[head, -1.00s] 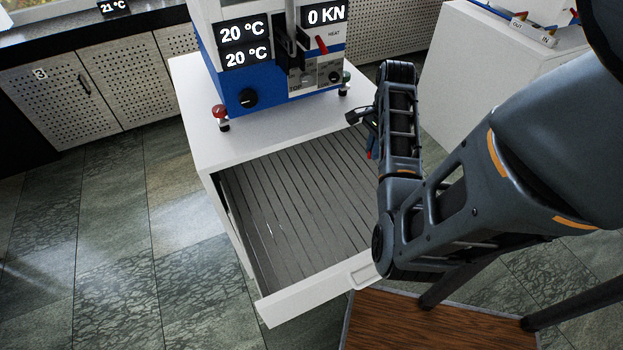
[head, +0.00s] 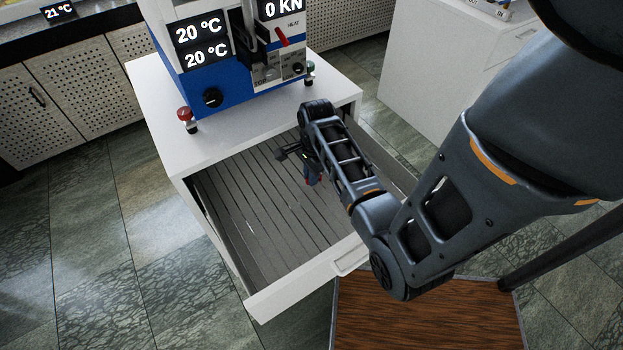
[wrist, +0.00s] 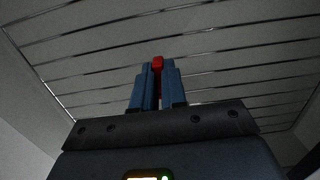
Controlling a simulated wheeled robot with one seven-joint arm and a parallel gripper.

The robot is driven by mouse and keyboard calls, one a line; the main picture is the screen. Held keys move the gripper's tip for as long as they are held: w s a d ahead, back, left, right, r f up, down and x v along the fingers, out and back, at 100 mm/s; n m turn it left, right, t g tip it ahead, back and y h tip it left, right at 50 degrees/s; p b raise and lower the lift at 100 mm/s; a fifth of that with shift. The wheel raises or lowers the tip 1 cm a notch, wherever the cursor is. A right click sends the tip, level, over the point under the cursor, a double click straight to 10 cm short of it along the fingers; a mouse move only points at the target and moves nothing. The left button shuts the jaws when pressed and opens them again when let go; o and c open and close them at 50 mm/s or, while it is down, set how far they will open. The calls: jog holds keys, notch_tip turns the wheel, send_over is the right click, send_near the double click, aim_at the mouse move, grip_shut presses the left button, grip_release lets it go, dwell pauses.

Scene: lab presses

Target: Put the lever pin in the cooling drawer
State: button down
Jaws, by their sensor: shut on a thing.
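The cooling drawer (head: 262,304) is pulled open below the press, its slatted grey floor bare where I can see it. My gripper (head: 313,178) is over the right part of the drawer, largely covered by my arm in the head view. In the wrist view my gripper (wrist: 158,85) has its two blue fingers shut on the lever pin (wrist: 157,63). Only the pin's red end shows clearly between the fingertips. The slatted floor lies beyond the fingertips; I cannot tell the exact gap.
The white cabinet (head: 150,110) carries the blue and white press (head: 215,75), with a red knob (head: 185,115) at its front left. A brown wooden surface (head: 420,315) lies to the right of the drawer front. Another white cabinet (head: 435,70) stands at the back right.

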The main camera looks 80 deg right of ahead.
jog(key=shift+f, duration=1.2)
jog(key=shift+f, duration=0.15)
jog(key=c, duration=1.2)
grip_release()
